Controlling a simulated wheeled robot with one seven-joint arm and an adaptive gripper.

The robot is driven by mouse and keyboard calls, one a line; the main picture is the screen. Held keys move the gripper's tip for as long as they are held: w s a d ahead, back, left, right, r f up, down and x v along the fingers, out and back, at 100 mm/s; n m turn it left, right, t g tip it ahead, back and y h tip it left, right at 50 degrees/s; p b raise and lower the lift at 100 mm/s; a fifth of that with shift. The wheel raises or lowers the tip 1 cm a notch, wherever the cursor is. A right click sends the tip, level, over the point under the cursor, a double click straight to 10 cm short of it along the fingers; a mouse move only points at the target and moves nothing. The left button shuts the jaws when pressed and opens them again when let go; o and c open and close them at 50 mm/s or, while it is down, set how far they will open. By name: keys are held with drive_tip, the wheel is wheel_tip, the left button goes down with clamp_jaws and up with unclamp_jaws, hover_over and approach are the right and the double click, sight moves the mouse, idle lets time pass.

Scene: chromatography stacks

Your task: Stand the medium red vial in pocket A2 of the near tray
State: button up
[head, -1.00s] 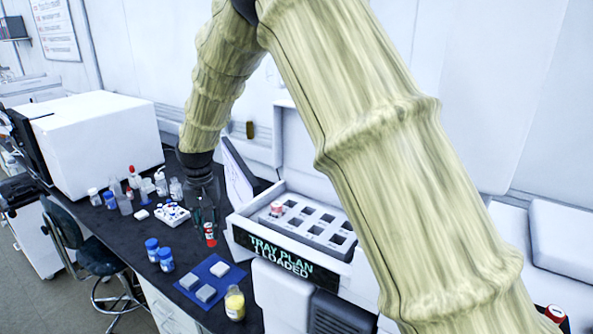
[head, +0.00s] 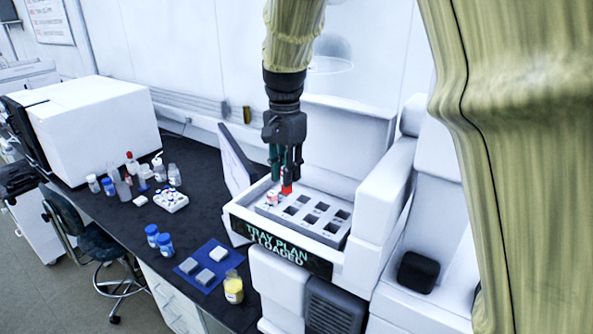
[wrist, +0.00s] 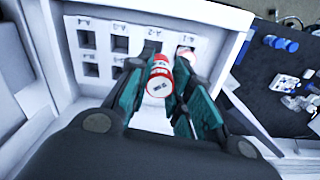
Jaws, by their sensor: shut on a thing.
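My gripper (head: 285,168) is shut on a red vial (head: 287,187) above the near tray (head: 310,232). In the wrist view, the vial (wrist: 159,76) with its red cap and white band sits between the teal fingers (wrist: 163,98). It is over the tray's front row, close to the pocket labelled A-2 (wrist: 152,47), which is partly hidden by it. Another red-and-white vial (head: 271,198) stands in the pocket at the left end, by label A-1. I cannot tell whether the held vial's bottom touches the tray.
The tray's other visible pockets look empty. White walls of the machine (head: 385,200) rise to the right of the tray. Blue-capped vials (head: 165,243), a yellow vial (head: 233,287) and a blue mat (head: 190,265) are on the dark counter at left.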

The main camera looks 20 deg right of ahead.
sight(291, 186)
drive_tip(key=shift+s+d+r, duration=0.1)
drive_tip(key=shift+s+d, duration=0.2)
drive_tip(key=shift+s, duration=0.15)
drive_tip(key=shift+d+f, duration=0.1)
drive_tip(key=shift+f, duration=2.05)
drive_tip(key=shift+s, duration=0.1)
drive_tip(key=shift+f+b, duration=0.45)
drive_tip(key=shift+f, duration=1.45)
drive_tip(key=o, duration=1.4)
